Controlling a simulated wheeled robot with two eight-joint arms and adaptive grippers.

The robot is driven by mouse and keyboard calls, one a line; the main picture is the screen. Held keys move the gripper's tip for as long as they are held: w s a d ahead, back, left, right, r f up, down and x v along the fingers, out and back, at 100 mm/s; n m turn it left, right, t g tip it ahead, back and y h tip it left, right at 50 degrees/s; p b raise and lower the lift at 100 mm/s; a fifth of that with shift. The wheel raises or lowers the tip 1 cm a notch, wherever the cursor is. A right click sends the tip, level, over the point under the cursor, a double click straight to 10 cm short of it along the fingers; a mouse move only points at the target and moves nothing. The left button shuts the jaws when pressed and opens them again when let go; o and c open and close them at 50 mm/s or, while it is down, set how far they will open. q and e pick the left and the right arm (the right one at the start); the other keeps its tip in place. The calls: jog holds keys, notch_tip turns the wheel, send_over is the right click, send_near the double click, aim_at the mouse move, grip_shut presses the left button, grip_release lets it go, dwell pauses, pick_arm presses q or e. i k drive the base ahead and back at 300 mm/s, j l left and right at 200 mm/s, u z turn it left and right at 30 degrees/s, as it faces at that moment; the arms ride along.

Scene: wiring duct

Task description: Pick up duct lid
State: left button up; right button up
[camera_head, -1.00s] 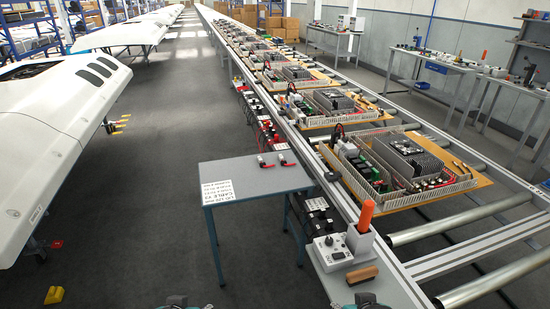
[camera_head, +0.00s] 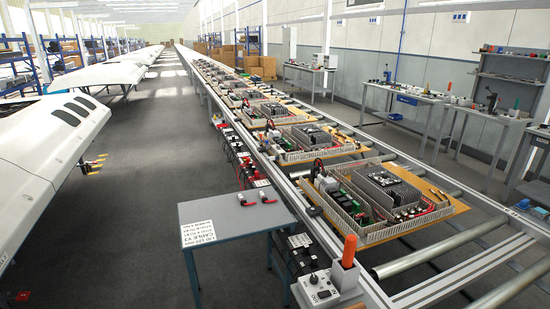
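The nearest panel on the line has a wooden base board (camera_head: 446,210) with grey slotted wiring duct (camera_head: 342,212) along its edges. A dark finned heat sink (camera_head: 397,187) and green parts stand inside the duct frame. I cannot make out a separate duct lid on this panel or elsewhere; at this distance it is too small to tell. Neither of my grippers is in view.
A small grey table (camera_head: 235,226) with a printed label sheet (camera_head: 198,233) and two red-and-black items stands left of the line. A white control box (camera_head: 318,288) and an orange handle (camera_head: 349,250) sit at the near line edge.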

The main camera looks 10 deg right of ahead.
aim_at(276, 148)
jog(key=i+j+u, duration=0.35)
jog(key=j, duration=0.25)
jog(key=i+j+u, duration=0.65)
jog(key=i, duration=0.25)
jog(key=i+j+u, duration=0.25)
jog(key=i, duration=0.25)
jog(key=i+z, duration=0.35)
jog(key=i, duration=0.35)
jog(key=i+j+z, duration=0.2)
jog(key=i+z, duration=0.15)
jog(key=i, duration=0.35)
jog(key=i+z, duration=0.15)
jog(key=i, duration=0.4)
jog(key=i+z, duration=0.15)
jog(key=i, duration=0.35)
jog(key=i+j+z, duration=0.15)
jog(key=i, duration=0.4)
jog(key=i+j+z, duration=0.2)
jog(key=i, duration=0.35)
jog(key=i+l+z, duration=0.2)
jog(key=z, duration=0.3)
jog(key=i+z, duration=0.8)
jog(key=z, duration=0.15)
jog(key=i+j+z, duration=0.2)
jog(key=z, duration=0.3)
jog(key=i+z, duration=0.25)
jog(key=i+j+z, duration=0.1)
jog(key=i+z, duration=0.15)
jog(key=i, duration=0.25)
